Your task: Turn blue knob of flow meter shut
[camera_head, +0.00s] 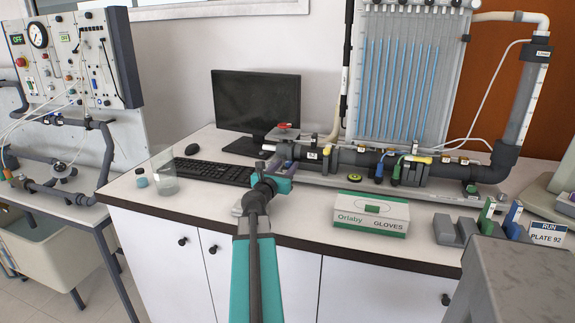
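My gripper (272,174) is at the end of my teal arm, over the front left part of the bench, close to the left end of the grey pipe (345,158). It is seen from behind, so its fingers and any gap between them are mostly hidden. A red-handled valve (288,127) stands just behind it. A blue lever (381,164) is on the pipe, right of and apart from my gripper. No part is clearly marked as the flow meter, and I cannot tell which blue part is its knob.
A manometer board (405,75) with blue tubes stands behind the pipe. A glove box (371,214) lies in front of it. A glass beaker (164,172), keyboard (205,171) and monitor (254,103) are to the left. A separate instrument panel (72,58) stands far left.

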